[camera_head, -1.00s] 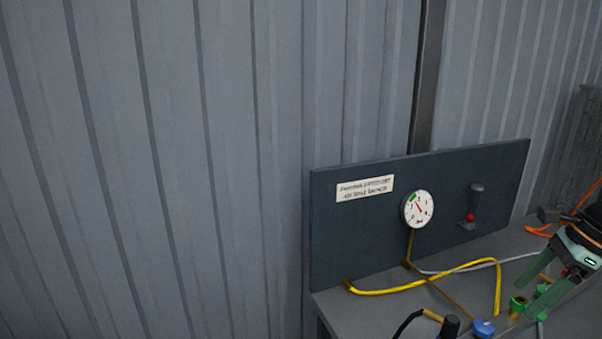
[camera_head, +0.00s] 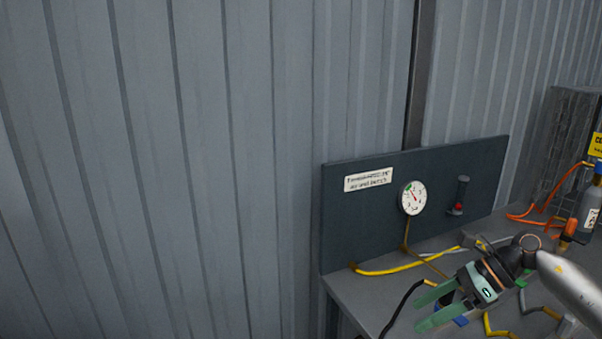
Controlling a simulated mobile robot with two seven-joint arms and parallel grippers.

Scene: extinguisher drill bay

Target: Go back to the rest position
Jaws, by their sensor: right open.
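My right gripper (camera_head: 430,306) is over the front part of the grey bench (camera_head: 350,296), its green fingers pointing left and down. It is open and I see nothing held between the fingers. A blue part (camera_head: 461,321) shows just beside the lower finger, and a dark thing is partly hidden behind the fingers. My right arm (camera_head: 570,285) comes in from the right edge. My left gripper is not in view.
A dark panel (camera_head: 350,230) with a label, a round gauge (camera_head: 411,198) and a red-tipped lever (camera_head: 458,196) stands at the bench's back. Yellow hoses (camera_head: 390,268) and an orange hose (camera_head: 535,212) lie on the bench.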

